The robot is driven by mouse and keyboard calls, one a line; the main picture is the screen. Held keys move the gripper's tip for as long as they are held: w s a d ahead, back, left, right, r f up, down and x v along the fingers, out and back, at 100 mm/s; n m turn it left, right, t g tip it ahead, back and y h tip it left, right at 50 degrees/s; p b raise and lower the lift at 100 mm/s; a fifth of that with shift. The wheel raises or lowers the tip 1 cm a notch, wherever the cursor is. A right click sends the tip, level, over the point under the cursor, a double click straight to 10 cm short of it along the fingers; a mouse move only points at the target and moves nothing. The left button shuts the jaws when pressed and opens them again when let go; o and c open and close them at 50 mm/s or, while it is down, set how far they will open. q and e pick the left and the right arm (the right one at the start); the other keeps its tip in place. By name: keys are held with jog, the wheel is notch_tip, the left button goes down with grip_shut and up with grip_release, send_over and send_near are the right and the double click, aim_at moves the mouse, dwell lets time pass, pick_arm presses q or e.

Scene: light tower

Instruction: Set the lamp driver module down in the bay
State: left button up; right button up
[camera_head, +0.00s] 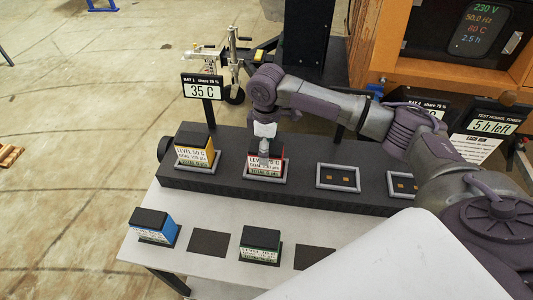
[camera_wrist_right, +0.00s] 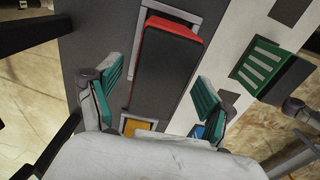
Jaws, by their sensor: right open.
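The lamp driver module between my fingers is a dark block with a red band and a white label (camera_head: 265,166). It stands in the second grey-framed bay (camera_head: 284,180) of the dark rail. My right gripper (camera_head: 265,147) is directly above it, partly hiding its top. In the right wrist view, the red-edged module (camera_wrist_right: 165,65) stands between the two open green-padded fingers (camera_wrist_right: 158,98), with gaps visible on both sides. The grey bay frame (camera_wrist_right: 196,20) shows around its far end. How deep it sits is hard to tell. My left gripper is not in view.
A yellow module (camera_head: 195,154) stands in the bay to the left, under the BAY 1 sign (camera_head: 203,87). Two bays to the right (camera_head: 338,177) are empty. A blue module (camera_head: 152,230) and a green module (camera_head: 260,246) stand on the front table among bare dark pads (camera_head: 210,243).

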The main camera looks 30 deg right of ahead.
notch_tip(320, 180, up, 9)
jog(key=shift+r+b, duration=0.15)
jog(key=shift+b, duration=0.5)
